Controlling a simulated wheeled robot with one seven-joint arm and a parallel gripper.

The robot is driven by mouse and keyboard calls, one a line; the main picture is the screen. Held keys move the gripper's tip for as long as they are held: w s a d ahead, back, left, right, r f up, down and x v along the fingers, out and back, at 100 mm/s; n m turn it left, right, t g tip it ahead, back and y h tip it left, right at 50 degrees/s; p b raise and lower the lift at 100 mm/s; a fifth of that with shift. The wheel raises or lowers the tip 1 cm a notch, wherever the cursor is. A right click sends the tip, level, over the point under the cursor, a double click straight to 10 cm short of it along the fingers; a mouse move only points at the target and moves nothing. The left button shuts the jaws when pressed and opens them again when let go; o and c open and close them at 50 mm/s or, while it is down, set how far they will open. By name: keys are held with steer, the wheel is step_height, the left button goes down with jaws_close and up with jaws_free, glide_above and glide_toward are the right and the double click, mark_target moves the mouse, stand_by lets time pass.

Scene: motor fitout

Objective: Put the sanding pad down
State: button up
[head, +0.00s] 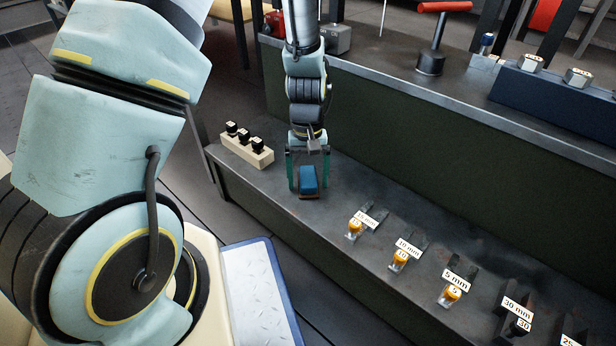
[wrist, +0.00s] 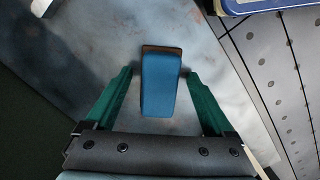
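The sanding pad (head: 308,180) is a blue block with a thin brown base. It sits on the lower dark bench ledge (head: 345,190), base down as far as I can see. My gripper (head: 308,187) points down over it, with one green finger on each side. In the wrist view the pad (wrist: 160,85) lies between the two fingertips (wrist: 160,72), with a narrow gap on both sides. The fingers look open and not touching the pad. The brown base shows at the pad's far end.
A cream block with several black-topped pieces (head: 248,150) stands left of the pad. Labelled stations with orange-topped pieces (head: 355,226) line the ledge to the right. A raised bench (head: 400,88) with a red-handled tool (head: 432,50) runs behind. Bare ledge lies just right of the pad.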

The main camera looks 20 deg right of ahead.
mark_target(308, 173)
step_height(308, 173, up, 12)
steer(key=w+p, duration=0.2)
steer(key=p, duration=0.5)
steer(key=a+r+t, duration=0.1)
steer(key=a+r, duration=0.3)
steer(key=a, duration=0.4)
steer(key=a+r+n+t, duration=0.1)
steer(key=a+r, duration=0.4)
steer(key=a, duration=0.4)
steer(key=a+r+n+t, duration=0.1)
steer(key=a+r, duration=0.3)
steer(key=a, duration=0.4)
steer(key=shift+s+a+r+h+b, duration=0.15)
steer(key=shift+s+r+h+b, duration=0.1)
steer(key=shift+h+b, duration=0.05)
step_height(308, 173, up, 43)
steer(key=p, duration=4.2)
steer(key=shift+f+p, duration=0.1)
steer(key=shift+p, duration=0.3)
steer(key=shift+o, duration=0.3)
